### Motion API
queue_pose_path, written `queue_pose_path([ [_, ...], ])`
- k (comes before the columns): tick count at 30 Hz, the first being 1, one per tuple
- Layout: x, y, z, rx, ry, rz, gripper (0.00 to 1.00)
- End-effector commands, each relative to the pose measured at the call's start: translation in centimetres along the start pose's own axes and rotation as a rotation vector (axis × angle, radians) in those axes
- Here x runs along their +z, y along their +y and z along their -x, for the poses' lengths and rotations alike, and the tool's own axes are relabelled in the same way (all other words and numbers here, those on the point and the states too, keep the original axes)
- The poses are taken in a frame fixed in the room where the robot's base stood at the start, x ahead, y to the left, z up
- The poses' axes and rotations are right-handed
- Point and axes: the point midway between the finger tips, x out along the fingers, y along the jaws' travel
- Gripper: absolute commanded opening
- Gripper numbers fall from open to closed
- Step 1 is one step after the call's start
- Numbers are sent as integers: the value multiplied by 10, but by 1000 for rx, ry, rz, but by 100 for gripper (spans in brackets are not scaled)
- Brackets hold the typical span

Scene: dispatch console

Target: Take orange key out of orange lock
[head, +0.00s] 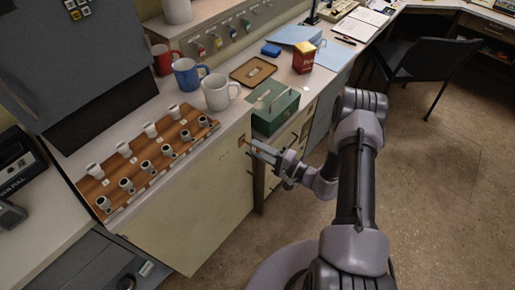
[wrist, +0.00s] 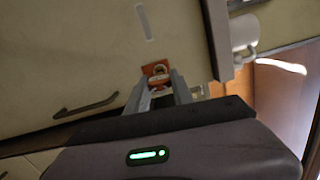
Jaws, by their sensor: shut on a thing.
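The orange lock (wrist: 155,67) is a small orange plate on the cream cabinet front in the wrist view. In the head view it is a tiny orange spot (head: 242,141) near the cabinet's upper right corner. My gripper (head: 252,146) is at the lock, pointing left at the cabinet face. In the wrist view my gripper (wrist: 163,84) has its fingers close together around a small key-like piece just in front of the orange plate. I take this piece for the orange key; the fingers hide most of it. I cannot tell how deep it sits in the lock.
A green box (head: 275,112) stands on the counter just above my gripper. A wooden rack (head: 150,158) with several small cups and three mugs stand to the left. A dark handle (wrist: 86,107) is on the cabinet front. The floor right of the cabinet is open.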

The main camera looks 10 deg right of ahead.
Motion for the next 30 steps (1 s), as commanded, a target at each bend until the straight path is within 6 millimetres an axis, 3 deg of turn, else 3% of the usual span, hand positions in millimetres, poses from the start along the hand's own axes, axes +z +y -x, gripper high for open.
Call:
queue_pose_path([
  [10, 0, 0, 5, 0, 2, -1, 0],
  [24, 5, 0, 56, 0, 3, -1, 0],
  [30, 7, 0, 62, 0, 1, -1, 0],
])
